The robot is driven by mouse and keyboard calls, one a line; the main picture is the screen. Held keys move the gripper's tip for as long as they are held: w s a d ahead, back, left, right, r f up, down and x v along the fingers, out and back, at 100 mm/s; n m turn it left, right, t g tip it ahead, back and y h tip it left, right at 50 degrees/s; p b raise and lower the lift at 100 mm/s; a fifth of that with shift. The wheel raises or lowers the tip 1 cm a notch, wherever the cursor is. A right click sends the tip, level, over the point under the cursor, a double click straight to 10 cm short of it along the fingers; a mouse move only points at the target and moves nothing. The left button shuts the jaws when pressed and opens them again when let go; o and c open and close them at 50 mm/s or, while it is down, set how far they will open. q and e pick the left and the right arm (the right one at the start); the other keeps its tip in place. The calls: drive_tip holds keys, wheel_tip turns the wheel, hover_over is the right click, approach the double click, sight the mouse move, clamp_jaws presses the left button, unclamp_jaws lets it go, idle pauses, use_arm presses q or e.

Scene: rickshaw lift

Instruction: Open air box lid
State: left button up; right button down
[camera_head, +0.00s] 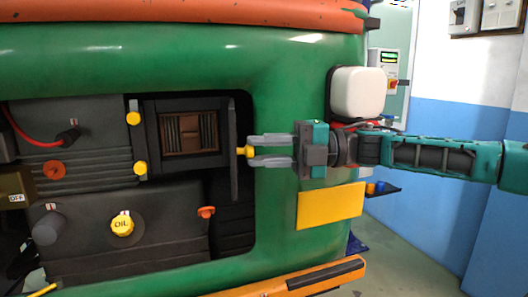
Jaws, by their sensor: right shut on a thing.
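The air box (150,140) is a dark box in the engine opening, with a brown filter (189,133) visible inside its open front. Its dark lid (234,170) stands nearly edge-on at the box's right side, swung away from the front. A yellow knob (243,152) sticks out from the lid toward the right. My right gripper (250,151) comes in from the right, with its two grey fingers shut on this knob. Two yellow knobs, an upper one (133,118) and a lower one (140,168), sit on the box's left side. My left gripper is not in view.
The green body (280,90) surrounds the opening; its right edge lies close to the lid. A yellow oil cap (122,226) and an orange knob (206,212) are below the box. A white container (357,92) sits above my right arm. Open floor lies at lower right.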

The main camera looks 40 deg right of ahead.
drive_tip(key=c, duration=0.9)
unclamp_jaws()
